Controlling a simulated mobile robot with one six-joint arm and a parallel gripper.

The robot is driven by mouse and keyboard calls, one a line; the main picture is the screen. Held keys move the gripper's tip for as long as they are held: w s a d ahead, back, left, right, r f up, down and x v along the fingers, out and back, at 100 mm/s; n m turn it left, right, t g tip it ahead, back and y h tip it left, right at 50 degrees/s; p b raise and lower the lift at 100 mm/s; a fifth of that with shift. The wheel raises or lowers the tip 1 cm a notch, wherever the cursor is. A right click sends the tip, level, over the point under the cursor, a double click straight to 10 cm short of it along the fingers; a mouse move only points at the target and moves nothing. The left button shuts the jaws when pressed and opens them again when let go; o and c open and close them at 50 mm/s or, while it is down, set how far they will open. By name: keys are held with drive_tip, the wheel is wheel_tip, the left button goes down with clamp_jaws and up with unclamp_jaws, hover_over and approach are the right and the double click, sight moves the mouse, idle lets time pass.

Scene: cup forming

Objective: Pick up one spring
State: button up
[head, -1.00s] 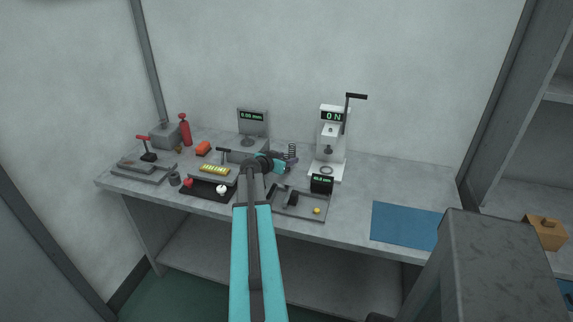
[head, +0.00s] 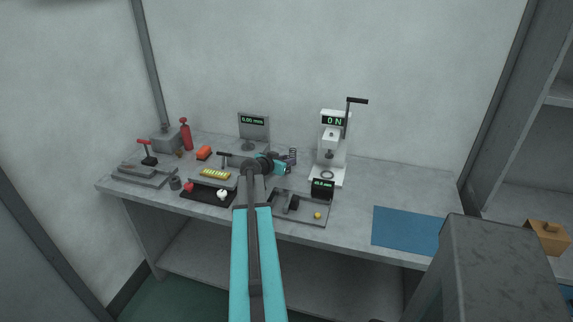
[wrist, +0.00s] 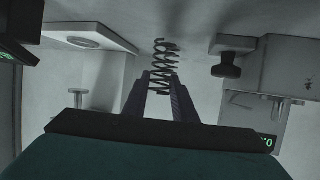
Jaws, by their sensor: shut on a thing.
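A dark coil spring (wrist: 163,62) stands between the fingertips of my gripper (wrist: 161,85) in the wrist view. The fingers close on its lower coils, and its upper coils stick out beyond the tips. In the head view the spring (head: 293,155) is small and upright above the back of the workbench, just right of my gripper (head: 288,166). The arm hides part of the bench below it, so I cannot tell how high the spring is held.
A white force press (head: 330,150) with a lever stands close to the right of the spring. A grey gauge stand (head: 253,128) is to the left. A shallow grey tray (head: 310,219) lies in front. A blue mat (head: 405,230) lies on the bench's right side.

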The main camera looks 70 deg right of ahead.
sight(287, 158)
drive_tip(key=shift+r+b, duration=0.8)
drive_tip(key=shift+r, duration=3.4)
